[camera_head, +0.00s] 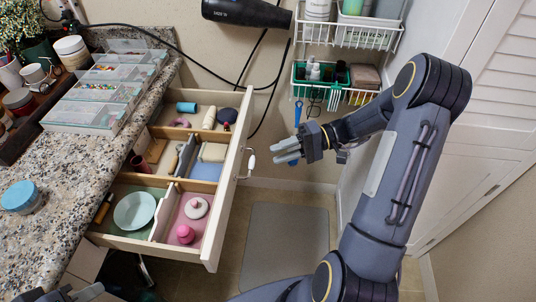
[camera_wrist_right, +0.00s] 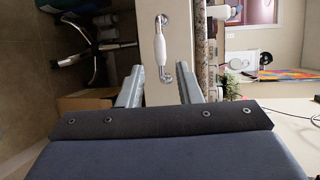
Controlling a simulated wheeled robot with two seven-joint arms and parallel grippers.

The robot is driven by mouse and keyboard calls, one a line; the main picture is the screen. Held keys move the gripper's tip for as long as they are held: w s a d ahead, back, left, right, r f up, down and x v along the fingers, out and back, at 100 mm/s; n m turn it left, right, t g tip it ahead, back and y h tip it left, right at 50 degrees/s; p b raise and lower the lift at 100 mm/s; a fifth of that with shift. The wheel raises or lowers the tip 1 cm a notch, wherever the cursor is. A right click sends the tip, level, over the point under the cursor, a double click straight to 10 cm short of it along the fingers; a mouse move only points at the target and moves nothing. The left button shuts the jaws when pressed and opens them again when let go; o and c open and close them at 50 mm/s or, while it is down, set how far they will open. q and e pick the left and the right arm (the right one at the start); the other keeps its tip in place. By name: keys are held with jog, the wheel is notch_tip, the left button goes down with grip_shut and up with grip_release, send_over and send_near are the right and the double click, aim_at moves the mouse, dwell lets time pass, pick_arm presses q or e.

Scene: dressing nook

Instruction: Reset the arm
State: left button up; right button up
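My right arm reaches in from the lower right in the head view. My right gripper (camera_head: 284,150) is in the air to the right of the open drawer's front, apart from its white handle (camera_head: 250,162). In the right wrist view its two grey fingers (camera_wrist_right: 160,88) are spread with nothing between them. The handle (camera_wrist_right: 159,48) shows beyond the fingertips there. My left gripper (camera_head: 70,293) shows only in part at the bottom left of the head view, and its opening is unclear.
The open drawer (camera_head: 232,190) holds a bowl, pink items and rolls in compartments. A granite counter (camera_head: 90,175) with clear boxes is on the left. Wall baskets (camera_head: 350,38) and a hair dryer (camera_head: 247,12) are at the back. A grey mat (camera_head: 285,245) lies on the floor.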

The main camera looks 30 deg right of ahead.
jog(key=shift+s+d, duration=0.1)
jog(key=shift+d, duration=0.35)
jog(key=shift+r, duration=0.1)
jog(key=s+a+r+t+h, duration=0.1)
jog(key=s+a+r+h, duration=0.1)
jog(key=s+r+h, duration=0.3)
jog(key=s+a+n+t+h, duration=0.1)
jog(key=s+a+h, duration=0.2)
jog(key=s, duration=0.4)
jog(key=s+a+r+t+h, duration=0.1)
jog(key=s+a+r+h, duration=0.1)
jog(key=s+r+h, duration=0.3)
notch_tip(320, 180, up, 22)
jog(key=s+y+p, duration=0.1)
jog(key=p, duration=2.3)
jog(key=shift+f, duration=0.2)
jog(key=shift+s, duration=0.1)
